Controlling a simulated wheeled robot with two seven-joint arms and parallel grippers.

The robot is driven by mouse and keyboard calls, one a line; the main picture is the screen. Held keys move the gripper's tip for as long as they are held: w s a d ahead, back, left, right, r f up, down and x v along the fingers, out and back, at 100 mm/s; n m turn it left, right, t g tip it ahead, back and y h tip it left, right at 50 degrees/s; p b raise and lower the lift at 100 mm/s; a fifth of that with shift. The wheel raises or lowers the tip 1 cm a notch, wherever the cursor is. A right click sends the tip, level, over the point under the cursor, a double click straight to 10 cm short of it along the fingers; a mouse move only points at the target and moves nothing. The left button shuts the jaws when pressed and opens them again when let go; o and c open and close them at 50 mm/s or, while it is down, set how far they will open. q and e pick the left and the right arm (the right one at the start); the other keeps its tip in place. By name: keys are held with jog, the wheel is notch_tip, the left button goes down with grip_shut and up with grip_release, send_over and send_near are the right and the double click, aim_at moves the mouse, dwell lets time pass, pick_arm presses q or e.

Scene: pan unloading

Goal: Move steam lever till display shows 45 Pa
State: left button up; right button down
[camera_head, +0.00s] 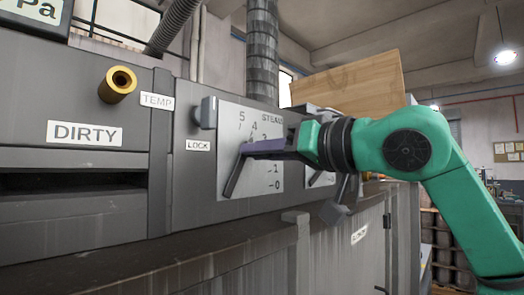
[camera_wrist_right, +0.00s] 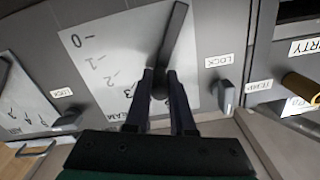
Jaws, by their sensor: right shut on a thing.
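The steam lever (camera_head: 236,177) is a dark bar on a pale scale plate (camera_head: 262,183) marked from 0 to 5 and lettered STEAM. It slants, its lower end pointing down and left. My right gripper (camera_head: 250,148) is shut on its upper part. In the right wrist view the lever (camera_wrist_right: 173,40) runs up from between the two dark fingers (camera_wrist_right: 162,80), beside the numbers of the plate. The display (camera_head: 38,12) is cut off at the top left; only "Pa" shows clearly, and the full reading is out of frame. My left gripper is not in view.
A LOCK label (camera_head: 198,145) and a grey knob (camera_head: 208,112) sit left of the plate. A brass knob (camera_head: 118,85) is farther left, above the DIRTY label (camera_head: 85,133). A second plate with a lever (camera_head: 340,205) stands to the right, partly behind my right gripper.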

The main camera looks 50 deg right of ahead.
jog(key=shift+a+r+n, duration=0.1)
jog(key=shift+a+n, duration=0.05)
jog(key=shift+n, duration=0.15)
jog(key=c, duration=0.8)
grip_release()
jog(key=shift+o, duration=0.2)
jog(key=shift+s, duration=0.3)
jog(key=s+b, duration=0.4)
jog(key=s, duration=0.9)
jog(key=shift+s+a, duration=0.2)
jog(key=shift+s, duration=0.2)
